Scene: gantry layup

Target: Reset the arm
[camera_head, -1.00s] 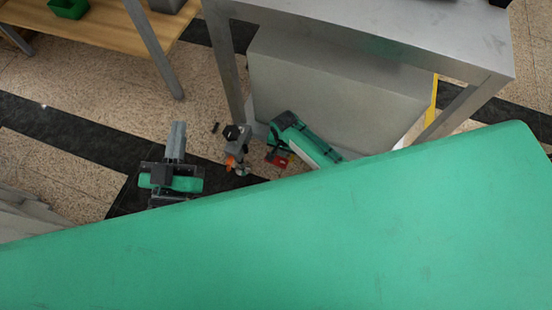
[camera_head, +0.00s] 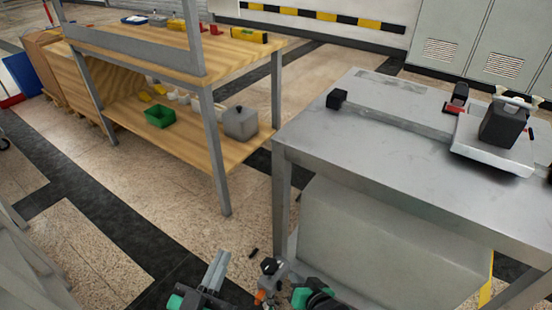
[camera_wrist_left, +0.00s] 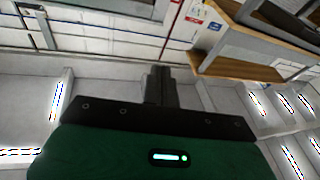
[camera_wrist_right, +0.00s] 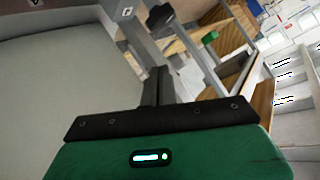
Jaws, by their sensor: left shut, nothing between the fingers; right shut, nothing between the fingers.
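My left gripper (camera_head: 219,267) is low at the bottom edge of the head view, left of centre, with its grey fingers pointing up the picture over the floor. In the left wrist view its dark fingers (camera_wrist_left: 160,84) are together with nothing between them. My right gripper (camera_head: 316,294) shows only in part at the bottom edge of the head view, as green and dark housing beside the metal table. In the right wrist view its fingers (camera_wrist_right: 157,86) are together and empty. Most of both arms is out of the head view.
A metal table (camera_head: 400,165) stands at the right, with a large grey box (camera_head: 385,245) under it and a dark device (camera_head: 503,122) on top. A wooden workbench (camera_head: 190,150) with a green bin (camera_head: 160,117) stands at the back left. Speckled floor (camera_head: 110,190) lies clear at the left.

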